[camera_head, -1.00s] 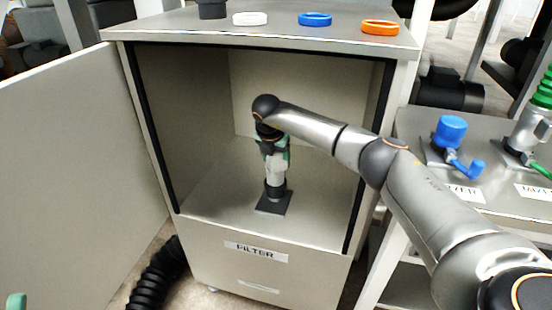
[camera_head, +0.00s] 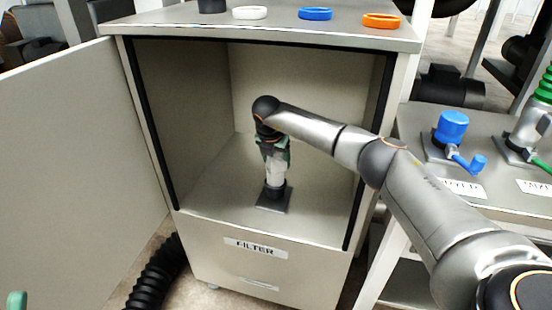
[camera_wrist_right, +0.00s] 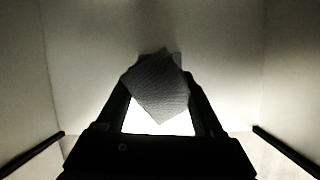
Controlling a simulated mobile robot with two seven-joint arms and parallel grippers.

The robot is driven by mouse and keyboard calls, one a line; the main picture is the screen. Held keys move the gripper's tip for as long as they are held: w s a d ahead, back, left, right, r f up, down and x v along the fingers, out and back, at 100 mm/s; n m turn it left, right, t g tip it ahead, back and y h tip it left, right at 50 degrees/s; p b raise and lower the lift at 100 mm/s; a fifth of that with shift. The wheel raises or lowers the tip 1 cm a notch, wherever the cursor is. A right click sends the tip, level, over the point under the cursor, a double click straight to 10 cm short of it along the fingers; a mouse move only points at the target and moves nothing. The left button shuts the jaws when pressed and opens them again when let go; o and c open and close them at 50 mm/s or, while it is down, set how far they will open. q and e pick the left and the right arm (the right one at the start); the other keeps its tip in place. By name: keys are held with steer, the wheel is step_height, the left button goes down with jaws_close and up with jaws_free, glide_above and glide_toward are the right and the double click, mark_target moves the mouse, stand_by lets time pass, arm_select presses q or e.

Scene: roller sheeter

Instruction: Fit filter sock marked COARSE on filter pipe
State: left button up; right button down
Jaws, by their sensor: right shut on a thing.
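My right gripper (camera_head: 273,150) points down inside the open filter cabinet (camera_head: 190,125). It is shut on a pale sleeve-like thing (camera_head: 275,173), which looks like the filter sock. The sock stands roughly upright over a dark base plate (camera_head: 268,206) on the cabinet floor. A dark collar shows at its lower end. The filter pipe is hidden, so I cannot tell how far the sock is over it. No COARSE mark is readable.
The cabinet door (camera_head: 75,170) is open at the left. White (camera_head: 250,13), blue (camera_head: 315,14) and orange (camera_head: 381,21) rings lie on the cabinet top. A black corrugated hose (camera_head: 158,275) is on the floor. A bench (camera_head: 395,232) with blue and green fittings stands at the right.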

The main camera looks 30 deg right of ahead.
stand_by(0.3)
jaws_free()
steer(key=shift+f, duration=0.1)
arm_select(q)
steer(key=shift+w+a+r+n+y+p, duration=0.15)
steer(key=shift+r+y+p, duration=0.3)
steer(key=shift+p, duration=0.45)
steer(key=shift+w+a+r+n+y+p, duration=0.15)
steer(key=shift+w+r+y+p, duration=0.1)
steer(key=shift+r+p, duration=0.5)
arm_select(e)
steer(key=v, duration=1.2)
steer(key=shift+r, duration=0.25)
arm_select(q)
steer(key=shift+d, duration=0.1)
